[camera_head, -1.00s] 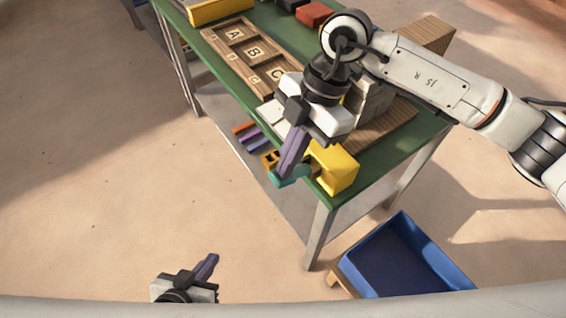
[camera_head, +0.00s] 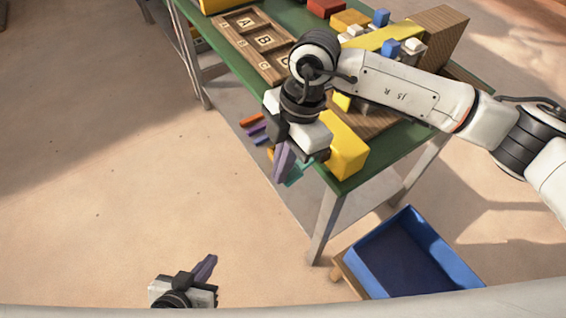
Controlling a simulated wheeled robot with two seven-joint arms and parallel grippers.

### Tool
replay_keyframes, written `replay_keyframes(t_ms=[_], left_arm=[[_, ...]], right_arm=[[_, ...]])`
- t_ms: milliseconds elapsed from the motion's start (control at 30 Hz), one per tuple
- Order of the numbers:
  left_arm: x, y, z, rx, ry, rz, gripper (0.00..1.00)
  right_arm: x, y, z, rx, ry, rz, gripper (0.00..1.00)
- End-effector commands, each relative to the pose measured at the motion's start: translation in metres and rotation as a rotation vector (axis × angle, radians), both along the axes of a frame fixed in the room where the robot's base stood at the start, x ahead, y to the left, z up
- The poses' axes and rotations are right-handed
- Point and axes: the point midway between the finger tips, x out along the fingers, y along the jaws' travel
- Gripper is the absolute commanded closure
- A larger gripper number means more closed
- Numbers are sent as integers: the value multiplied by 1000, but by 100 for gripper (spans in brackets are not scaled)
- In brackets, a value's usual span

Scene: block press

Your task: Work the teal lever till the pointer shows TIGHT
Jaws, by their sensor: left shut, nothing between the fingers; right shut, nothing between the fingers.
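The teal lever (camera_head: 299,174) sticks out at the front edge of the green table, beside a yellow block-shaped part (camera_head: 347,150). My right gripper (camera_head: 284,178) is shut and empty, with its purple fingers at the lever's left side; I cannot tell whether they touch it. The gripper and arm hide much of the lever and the press behind it. The pointer and the word TIGHT cannot be made out. My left gripper (camera_head: 209,262) is shut and empty, low over the floor, away from the table.
A wooden tray with lettered compartments (camera_head: 243,46) lies on the green table (camera_head: 397,140). A wooden block (camera_head: 441,30) and several coloured blocks stand at the back right. A blue bin (camera_head: 365,271) is at the lower right. The floor at left is clear.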

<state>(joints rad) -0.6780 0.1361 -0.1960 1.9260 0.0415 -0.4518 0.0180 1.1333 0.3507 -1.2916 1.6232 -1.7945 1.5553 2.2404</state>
Motion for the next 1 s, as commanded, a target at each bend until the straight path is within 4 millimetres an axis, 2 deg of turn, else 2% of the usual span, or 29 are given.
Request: replay_keyframes(t_ms=[100,400,867,1000], left_arm=[[0,-2,-2,-3,-2,-3,100],[-1,-5,-1,-6,-2,-5,100],[-3,-4,-3,-5,5,-3,100],[-4,-2,3,-4,7,0,100]], right_arm=[[-2,0,-9,-4,7,1,100],[-2,-1,-14,-5,7,1,100],[-1,-2,-14,-9,6,-1,100],[-3,2,-4,-8,6,2,100]])
